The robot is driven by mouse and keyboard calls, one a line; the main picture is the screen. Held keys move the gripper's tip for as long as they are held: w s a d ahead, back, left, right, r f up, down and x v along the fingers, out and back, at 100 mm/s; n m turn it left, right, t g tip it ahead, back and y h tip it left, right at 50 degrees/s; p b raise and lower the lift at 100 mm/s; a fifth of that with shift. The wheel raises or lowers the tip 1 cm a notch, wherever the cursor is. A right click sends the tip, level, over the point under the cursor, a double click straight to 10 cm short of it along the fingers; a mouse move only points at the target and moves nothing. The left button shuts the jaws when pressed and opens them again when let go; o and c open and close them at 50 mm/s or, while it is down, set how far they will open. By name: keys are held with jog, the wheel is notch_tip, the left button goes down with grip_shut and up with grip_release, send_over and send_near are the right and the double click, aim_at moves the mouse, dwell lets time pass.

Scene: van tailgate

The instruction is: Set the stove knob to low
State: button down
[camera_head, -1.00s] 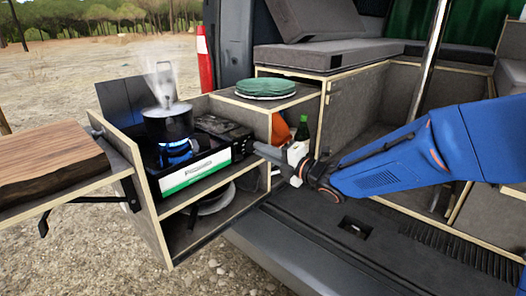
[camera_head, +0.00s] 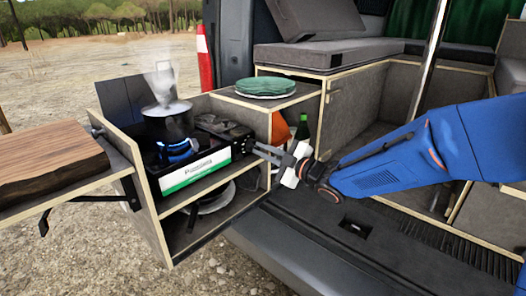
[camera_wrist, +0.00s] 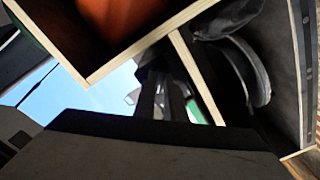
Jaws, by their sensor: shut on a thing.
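The stove (camera_head: 190,165) is a black camping burner with a white and green front panel, set in the pull-out kitchen box. Blue flame shows under a steaming dark pot (camera_head: 165,125). The stove knob is at the panel's right end, hidden behind my fingers. My gripper (camera_head: 254,148) is at that end, its dark fingers closed on the knob, seen from the side. In the wrist view the dark fingers (camera_wrist: 165,98) reach to the stove's panel, a strip of which shows green (camera_wrist: 194,110). The knob's setting cannot be read.
A wooden board (camera_head: 45,160) lies on a side shelf at left. Green plates (camera_head: 265,87) sit on the box top. A green bottle (camera_head: 302,128) and an orange item (camera_head: 280,128) stand in the compartment behind my gripper. A pan (camera_head: 212,198) is on the lower shelf.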

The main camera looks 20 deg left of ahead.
jog(key=shift+f+m, duration=0.1)
jog(key=shift+m, duration=1.1)
jog(key=c, duration=1.8)
grip_release()
jog(key=shift+d, duration=0.15)
jog(key=v, duration=1.7)
jog(key=shift+d, duration=0.1)
jog(key=shift+s, duration=0.1)
